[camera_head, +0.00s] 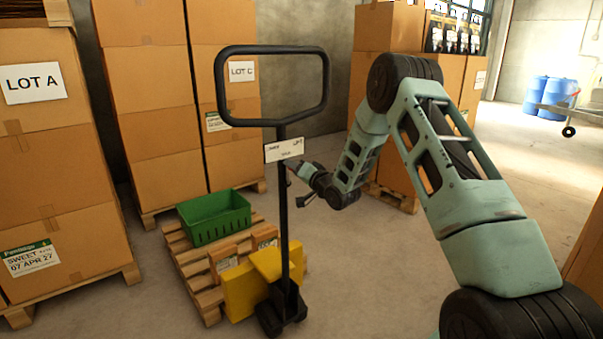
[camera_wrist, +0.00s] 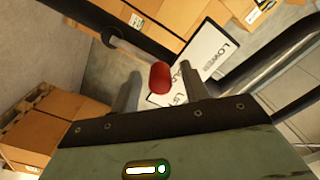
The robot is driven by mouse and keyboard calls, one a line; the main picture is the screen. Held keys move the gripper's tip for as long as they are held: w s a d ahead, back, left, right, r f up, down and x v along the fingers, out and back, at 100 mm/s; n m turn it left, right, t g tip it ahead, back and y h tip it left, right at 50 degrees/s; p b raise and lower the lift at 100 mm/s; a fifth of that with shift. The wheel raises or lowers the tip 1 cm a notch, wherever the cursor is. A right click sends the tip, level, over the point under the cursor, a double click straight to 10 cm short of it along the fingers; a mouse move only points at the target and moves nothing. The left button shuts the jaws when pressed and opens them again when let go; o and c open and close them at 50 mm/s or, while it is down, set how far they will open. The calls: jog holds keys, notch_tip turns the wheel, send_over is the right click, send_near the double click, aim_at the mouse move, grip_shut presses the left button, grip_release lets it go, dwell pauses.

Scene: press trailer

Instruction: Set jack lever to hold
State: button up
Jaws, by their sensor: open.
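The jack's black loop handle (camera_head: 272,50) stands upright in the head view, with a white label plate (camera_head: 284,150) below the loop. In the wrist view the label plate (camera_wrist: 207,58) shows "LOWER" and part of another word. A red knob (camera_wrist: 160,77), apparently the lever's tip, sits in front of the plate. My gripper (camera_wrist: 161,88) is open, with one finger on each side of the knob. Contact with the knob cannot be told. In the head view my gripper (camera_head: 292,166) is just below and right of the plate, and the lever is too small to make out.
The jack's yellow body (camera_head: 245,288) is beside a pallet (camera_head: 205,290) holding a green crate (camera_head: 214,216) and small boxes. Tall carton stacks (camera_head: 60,150) stand left and behind. Blue barrels (camera_head: 557,98) are far right. Some floor is bare around the jack.

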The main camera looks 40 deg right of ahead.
jog(key=s, duration=1.7)
jog(key=shift+s+d+b, duration=0.15)
jog(key=shift+d+b, duration=0.2)
jog(key=shift+a, duration=0.1)
